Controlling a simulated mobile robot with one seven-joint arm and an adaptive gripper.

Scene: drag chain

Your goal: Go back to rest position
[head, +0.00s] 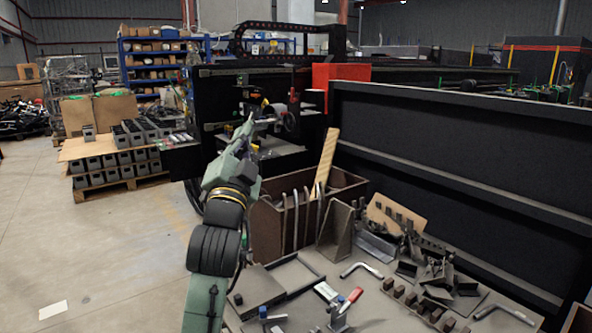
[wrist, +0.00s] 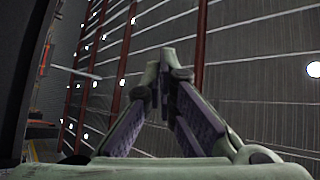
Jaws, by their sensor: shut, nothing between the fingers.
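My arm reaches up from the bottom of the head view, away from the bench toward the dark machine behind it. My gripper (head: 250,130) is at its far end, in front of the machine, and is small there. In the wrist view my gripper (wrist: 167,72) has its two fingers meeting at the tips, with nothing seen between them. Behind the fingers are the dark ribbed roof and bright lamps.
A metal workbench (head: 380,308) with brackets, blocks and a red-handled tool is at lower right. A brown open box (head: 267,222) holding curved bars stands right of my arm. A black panel (head: 460,150) rises behind. Pallets of grey bins (head: 112,162) stand left; the floor (head: 110,240) is mostly clear.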

